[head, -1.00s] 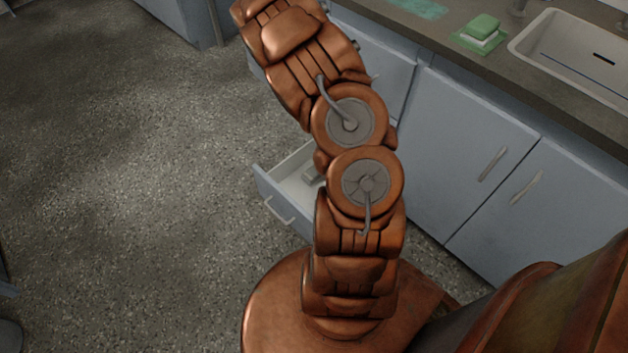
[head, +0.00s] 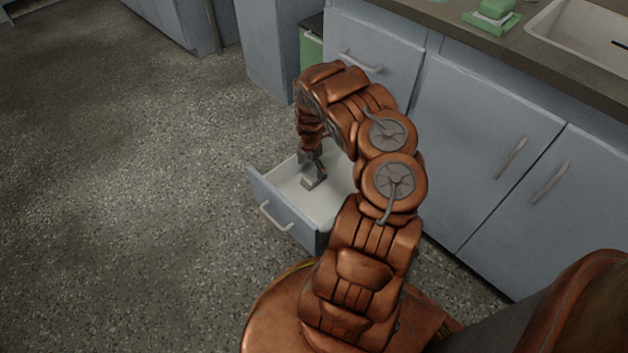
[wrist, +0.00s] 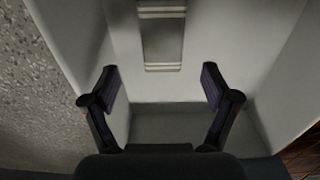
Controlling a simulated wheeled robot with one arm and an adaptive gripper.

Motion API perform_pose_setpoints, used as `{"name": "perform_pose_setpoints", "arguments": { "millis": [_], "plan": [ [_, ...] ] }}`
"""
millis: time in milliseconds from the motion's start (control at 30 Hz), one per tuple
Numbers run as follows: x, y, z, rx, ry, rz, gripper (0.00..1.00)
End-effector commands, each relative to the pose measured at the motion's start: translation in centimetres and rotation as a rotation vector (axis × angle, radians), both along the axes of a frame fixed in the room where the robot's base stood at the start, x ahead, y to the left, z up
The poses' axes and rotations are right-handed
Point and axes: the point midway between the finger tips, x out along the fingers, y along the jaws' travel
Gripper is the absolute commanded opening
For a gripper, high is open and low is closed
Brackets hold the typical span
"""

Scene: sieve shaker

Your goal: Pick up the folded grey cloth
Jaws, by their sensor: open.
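The folded grey cloth (head: 308,184) lies in the open drawer (head: 283,215), on its white floor. In the wrist view the cloth (wrist: 163,40) is a grey strip with pale bands, cut off by the top edge. My gripper (head: 317,166) points down into the drawer over the cloth and hides part of it in the head view. In the wrist view my gripper (wrist: 160,88) is open and empty, its two fingers spread wider than the cloth. The cloth's near end shows just beyond the fingertips, about midway between them. I cannot tell the height left between them.
The drawer walls stand close around my gripper. A green bin (head: 311,50) stands behind. The speckled floor (head: 120,180) at left is clear.

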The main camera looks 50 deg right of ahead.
Motion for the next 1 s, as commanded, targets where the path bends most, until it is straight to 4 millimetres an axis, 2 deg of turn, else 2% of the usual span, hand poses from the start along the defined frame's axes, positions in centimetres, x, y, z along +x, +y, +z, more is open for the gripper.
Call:
{"name": "perform_pose_setpoints", "arguments": {
  "millis": [33, 267, 667, 967, 1000],
  "plan": [
    [0.0, 0.0, -0.9, 0.001, 0.001, 0.000, 0.86],
    [-0.1, -0.1, -2.1, 0.000, 0.000, -0.002, 0.86],
    [-0.3, -0.6, -6.4, 0.001, 0.000, 0.000, 0.86],
    [-0.3, -0.6, -6.6, -0.001, 0.000, -0.002, 0.86],
    [-0.3, -0.6, -6.6, -0.001, 0.000, -0.002, 0.83]
  ]
}}
